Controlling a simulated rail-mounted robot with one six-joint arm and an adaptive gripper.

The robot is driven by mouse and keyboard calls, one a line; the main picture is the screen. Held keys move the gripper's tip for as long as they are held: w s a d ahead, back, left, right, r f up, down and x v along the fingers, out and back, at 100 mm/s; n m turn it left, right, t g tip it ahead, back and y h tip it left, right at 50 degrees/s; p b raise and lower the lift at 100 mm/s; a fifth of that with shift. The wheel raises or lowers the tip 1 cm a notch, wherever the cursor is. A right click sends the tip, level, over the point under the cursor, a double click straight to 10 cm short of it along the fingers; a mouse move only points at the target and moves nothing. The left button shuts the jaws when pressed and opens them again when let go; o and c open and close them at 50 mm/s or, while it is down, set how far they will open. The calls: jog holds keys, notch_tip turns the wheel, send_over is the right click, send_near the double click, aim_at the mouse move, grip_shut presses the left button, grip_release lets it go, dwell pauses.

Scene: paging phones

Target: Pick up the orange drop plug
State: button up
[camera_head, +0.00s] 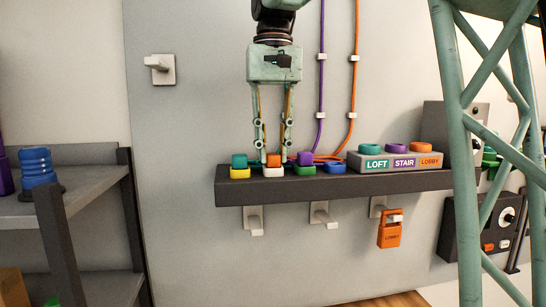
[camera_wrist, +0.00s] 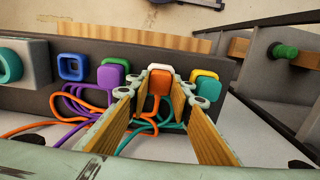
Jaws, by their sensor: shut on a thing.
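The orange drop plug (camera_head: 273,160) sits on a white socket (camera_head: 274,171) on the dark shelf. My gripper (camera_head: 272,152) reaches down from above, with one finger on each side of this plug, and is shut on it. In the wrist view the orange plug (camera_wrist: 159,83) lies between the fingertips (camera_wrist: 162,92), with the white socket (camera_wrist: 161,68) at its far side. The plug appears still against its socket; whether any gap is between them I cannot tell.
A teal plug (camera_head: 239,159) on a yellow socket stands close left, and a purple plug (camera_head: 305,158) on a green socket close right. A blue socket (camera_head: 335,167) is bare. Loose cords (camera_wrist: 75,105) run nearby. A labelled button box (camera_head: 395,161) stands further right.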

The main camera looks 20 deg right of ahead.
aim_at(273, 154)
jog(key=shift+r, duration=0.1)
jog(key=shift+r, duration=1.7)
jog(key=s+r, duration=0.1)
jog(key=s, duration=1.5)
jog(key=shift+r+b, duration=0.2)
jog(key=shift+b, duration=0.1)
jog(key=shift+r, duration=0.1)
notch_tip(273, 154, up, 7)
jog(key=p, duration=0.6)
jog(key=shift+d, duration=0.1)
